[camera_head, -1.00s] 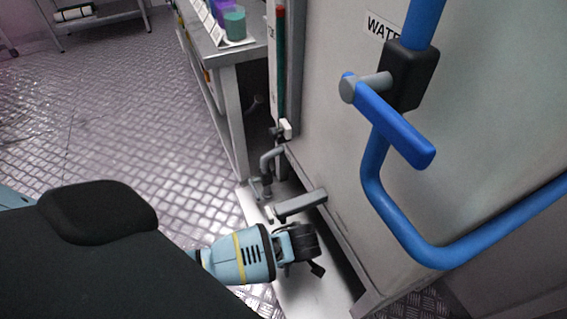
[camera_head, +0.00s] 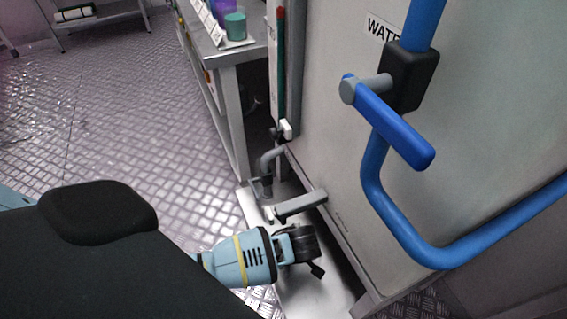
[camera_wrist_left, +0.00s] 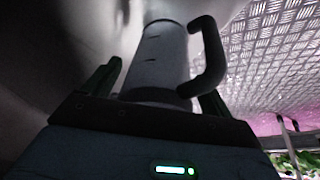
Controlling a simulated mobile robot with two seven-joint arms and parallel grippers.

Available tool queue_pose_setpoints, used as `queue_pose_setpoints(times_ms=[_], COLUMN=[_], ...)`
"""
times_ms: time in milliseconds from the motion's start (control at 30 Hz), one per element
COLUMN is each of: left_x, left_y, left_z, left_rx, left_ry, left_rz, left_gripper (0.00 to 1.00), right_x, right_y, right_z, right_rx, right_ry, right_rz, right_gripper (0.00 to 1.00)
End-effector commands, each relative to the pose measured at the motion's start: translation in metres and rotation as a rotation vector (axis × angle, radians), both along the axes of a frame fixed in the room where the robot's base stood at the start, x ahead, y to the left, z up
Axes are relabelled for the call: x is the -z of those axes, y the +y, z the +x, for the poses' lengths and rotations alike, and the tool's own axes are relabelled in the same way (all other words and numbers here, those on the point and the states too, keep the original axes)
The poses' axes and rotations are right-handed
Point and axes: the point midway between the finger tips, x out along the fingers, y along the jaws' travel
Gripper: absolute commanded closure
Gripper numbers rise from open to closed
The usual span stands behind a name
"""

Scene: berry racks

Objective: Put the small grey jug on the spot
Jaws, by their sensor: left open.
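In the left wrist view a small grey jug (camera_wrist_left: 160,62), a cylinder with a thick black handle on its right, stands between the fingers of my left gripper (camera_wrist_left: 160,80). The fingers are apart, one on each side of it. I cannot tell whether either touches it. In the head view my left gripper (camera_head: 310,252) is low beside the base of a large grey water tank (camera_head: 340,150), over a pale floor-level plate (camera_head: 315,292). I cannot make out the jug in that view. No marked spot can be made out. My right gripper is not in view.
A blue lever (camera_head: 395,128) and a blue pipe (camera_head: 400,220) stick out from the tank. A grey bracket (camera_head: 300,204) and a bent pipe (camera_head: 268,165) are just beyond my gripper. A metal bench (camera_head: 235,55) with cups stands behind. The patterned floor (camera_head: 130,130) at left is open.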

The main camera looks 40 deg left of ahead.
Motion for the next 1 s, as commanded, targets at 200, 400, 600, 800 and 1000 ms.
queue_pose_setpoints(times_ms=[200, 400, 600, 800, 1000], left_x=[-0.002, -0.026, -0.056, -0.071, -0.072], left_y=[-0.001, -0.011, -0.022, -0.027, -0.028], left_z=[0.000, -0.003, -0.007, -0.010, -0.011], left_rx=[0.000, 0.000, 0.000, 0.000, 0.000], left_ry=[-0.001, -0.004, -0.004, -0.001, 0.000], left_rz=[0.000, -0.004, -0.003, 0.000, 0.000], left_gripper=[0.15, 0.15, 0.15, 0.15, 0.15], right_x=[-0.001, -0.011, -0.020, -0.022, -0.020], right_y=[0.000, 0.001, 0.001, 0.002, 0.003], right_z=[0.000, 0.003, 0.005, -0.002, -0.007], right_rx=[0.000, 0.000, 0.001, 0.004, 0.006], right_ry=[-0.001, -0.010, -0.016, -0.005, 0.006], right_rz=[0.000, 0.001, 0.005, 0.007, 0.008], right_gripper=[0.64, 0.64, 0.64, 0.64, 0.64])
